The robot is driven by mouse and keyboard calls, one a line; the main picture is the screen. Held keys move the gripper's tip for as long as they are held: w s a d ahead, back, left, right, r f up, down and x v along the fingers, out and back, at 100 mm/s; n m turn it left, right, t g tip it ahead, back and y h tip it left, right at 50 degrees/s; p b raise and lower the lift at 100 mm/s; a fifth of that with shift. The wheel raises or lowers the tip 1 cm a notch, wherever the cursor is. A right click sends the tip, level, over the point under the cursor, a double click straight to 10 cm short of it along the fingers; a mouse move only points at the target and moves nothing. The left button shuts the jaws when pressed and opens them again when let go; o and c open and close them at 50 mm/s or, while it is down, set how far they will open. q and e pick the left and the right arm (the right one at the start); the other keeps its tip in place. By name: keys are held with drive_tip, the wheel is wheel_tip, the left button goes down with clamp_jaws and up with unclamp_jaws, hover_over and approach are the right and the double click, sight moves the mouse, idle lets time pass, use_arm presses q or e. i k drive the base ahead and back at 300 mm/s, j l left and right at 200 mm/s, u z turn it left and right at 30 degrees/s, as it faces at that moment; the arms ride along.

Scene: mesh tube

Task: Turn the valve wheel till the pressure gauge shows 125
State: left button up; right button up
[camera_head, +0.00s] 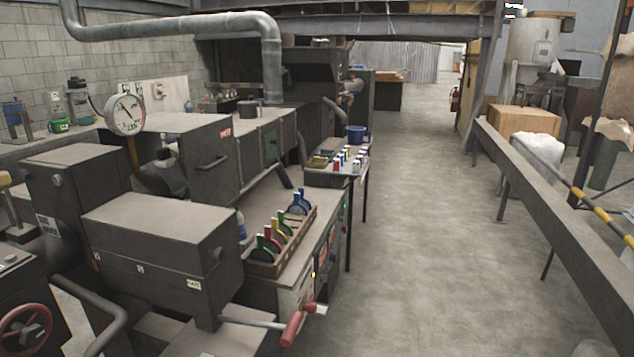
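A red valve wheel (24,330) with a dark hub sits at the bottom left corner, on the front of a dark machine. The left and bottom edges of the picture come close to it. A round white pressure gauge (125,115) with a dark needle stands on a brass-coloured stem at the upper left, behind the grey machine boxes. The needle lies aslant across the dial; its figures are too small to read surely. Neither of my grippers shows in this view.
Grey machine housings (160,245) fill the left side. A red-handled lever (293,327) sticks out at the front. A wooden rack (282,243) holds coloured tools. A small table (350,165) stands behind. The concrete floor (430,220) is clear up to a long beam (545,205) at right.

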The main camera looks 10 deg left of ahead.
sight(34, 335)
drive_tip(key=u, duration=1.95)
